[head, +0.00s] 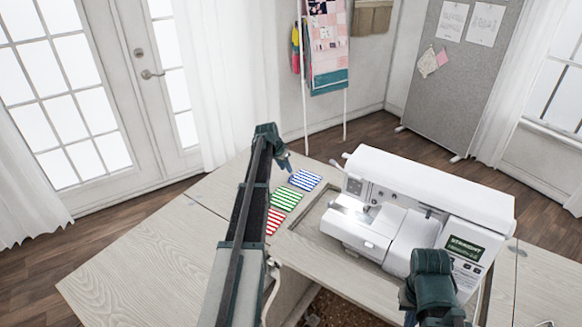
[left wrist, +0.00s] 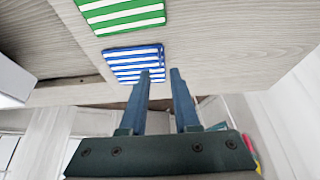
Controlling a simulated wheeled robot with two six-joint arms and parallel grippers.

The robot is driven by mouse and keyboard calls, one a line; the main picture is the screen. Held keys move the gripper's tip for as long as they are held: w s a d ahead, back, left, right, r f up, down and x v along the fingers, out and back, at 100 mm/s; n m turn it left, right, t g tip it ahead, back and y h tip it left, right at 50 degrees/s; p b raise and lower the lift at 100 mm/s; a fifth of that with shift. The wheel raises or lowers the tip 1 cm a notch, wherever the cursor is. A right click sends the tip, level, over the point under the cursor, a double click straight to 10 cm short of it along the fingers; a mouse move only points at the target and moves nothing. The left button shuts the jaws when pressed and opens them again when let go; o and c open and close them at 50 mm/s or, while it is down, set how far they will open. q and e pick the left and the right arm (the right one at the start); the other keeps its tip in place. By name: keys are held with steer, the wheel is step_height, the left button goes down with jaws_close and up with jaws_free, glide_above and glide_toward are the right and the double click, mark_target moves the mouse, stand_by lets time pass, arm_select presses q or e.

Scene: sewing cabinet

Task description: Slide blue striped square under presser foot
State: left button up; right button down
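The blue striped square (head: 305,180) lies flat on the table left of the white sewing machine (head: 430,200); it also shows in the left wrist view (left wrist: 133,50). The presser foot area (head: 369,214) is small and unclear under the machine's head. My left gripper (head: 287,166) is just above and beside the blue square's far left edge. In the left wrist view its two blue fingers (left wrist: 162,71) are apart with nothing between them, one tip overlapping the square's edge. My right gripper (head: 430,285) is at the lower right in front of the machine; its fingers are not clear.
A green striped square (head: 286,199) and a red striped square (head: 274,221) lie in a row nearer than the blue one. The machine sits in a recessed table opening (head: 310,226). The table's left part (head: 150,262) is bare.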

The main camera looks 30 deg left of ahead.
mark_target(290, 177)
arm_select(q)
steer(key=shift+f, duration=0.2)
steer(key=shift+b+x, duration=2.7)
steer(key=shift+x, duration=0.15)
steer(key=shift+c, duration=0.3)
jaws_close()
step_height(290, 177, up, 5)
steer(key=p, duration=0.5)
steer(key=shift+r, duration=0.1)
